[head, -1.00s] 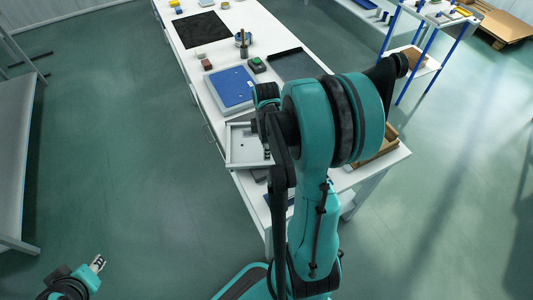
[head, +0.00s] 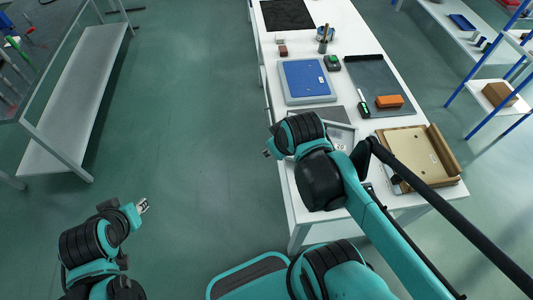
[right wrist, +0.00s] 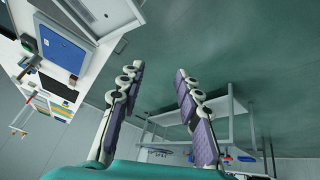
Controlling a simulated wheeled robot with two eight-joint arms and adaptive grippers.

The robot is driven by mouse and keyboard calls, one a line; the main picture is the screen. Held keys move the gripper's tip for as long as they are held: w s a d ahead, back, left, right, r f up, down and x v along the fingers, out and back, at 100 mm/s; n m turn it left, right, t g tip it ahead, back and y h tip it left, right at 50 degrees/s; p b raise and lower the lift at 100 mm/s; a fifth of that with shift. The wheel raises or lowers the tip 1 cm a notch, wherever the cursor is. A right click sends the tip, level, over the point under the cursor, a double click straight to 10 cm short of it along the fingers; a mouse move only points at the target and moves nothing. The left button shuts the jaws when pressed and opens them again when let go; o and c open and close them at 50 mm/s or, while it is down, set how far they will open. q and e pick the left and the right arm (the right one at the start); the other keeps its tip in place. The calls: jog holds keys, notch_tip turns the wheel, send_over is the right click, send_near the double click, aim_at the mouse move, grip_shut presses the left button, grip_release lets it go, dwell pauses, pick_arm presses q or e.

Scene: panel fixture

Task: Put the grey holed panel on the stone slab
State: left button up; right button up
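A pale grey-beige panel with small dark holes (head: 412,151) lies in a wooden holder at the table's right corner; I take it as the holed panel. A dark grey slab (head: 372,72) lies flat behind it; whether it is stone I cannot tell. My right gripper (right wrist: 160,69) is open and empty, its purple-padded fingers apart over the floor. In the head view it is mostly hidden by its arm, left of the table edge and away from the panel. My left gripper (head: 143,206) is over the floor at lower left, clear of everything; its finger gap is too small to judge.
An orange box (head: 390,101) and a green-black tool (head: 363,108) are at the dark slab. A blue pad (head: 306,78) lies to its left. A pale shallow tray (head: 345,137) is partly behind my right arm. A low grey bench (head: 75,100) stands left; open floor lies between.

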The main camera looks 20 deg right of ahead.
jog(key=a, duration=0.1)
jog(key=s+a+m+t, duration=0.1)
jog(key=a+m, duration=0.1)
jog(key=a, duration=0.1)
jog(key=shift+s+r+y, duration=0.3)
jog(key=shift+r+y, duration=0.1)
notch_tip(320, 180, down, 5)
jog(key=b, duration=0.5)
